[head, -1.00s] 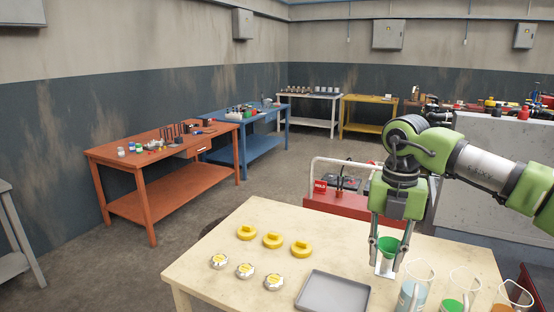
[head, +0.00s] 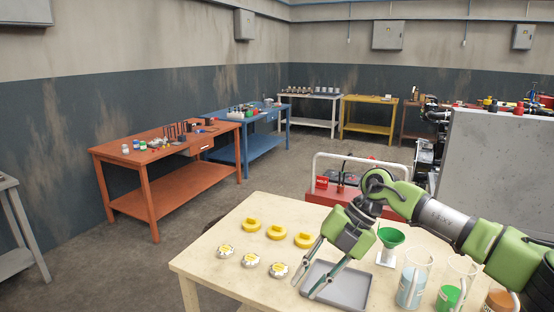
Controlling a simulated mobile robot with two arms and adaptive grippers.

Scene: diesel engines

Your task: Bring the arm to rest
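My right arm reaches in from the right over the light wooden table (head: 215,240). My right gripper (head: 304,291) is tilted down to the left, its two fingers apart with nothing between them. Its fingertips are over the left part of the grey tray (head: 345,287) and hide some of it. I cannot tell whether they touch it. A green funnel (head: 391,236) stands upright in a white holder (head: 386,258), to the right of and apart from the gripper. My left gripper is out of view.
Yellow caps (head: 278,232) and silver caps with yellow tops (head: 251,260) lie left of the gripper. Clear beakers (head: 413,283) with coloured contents stand at the front right. A red trolley (head: 322,194) is behind the table. The table's left end is clear.

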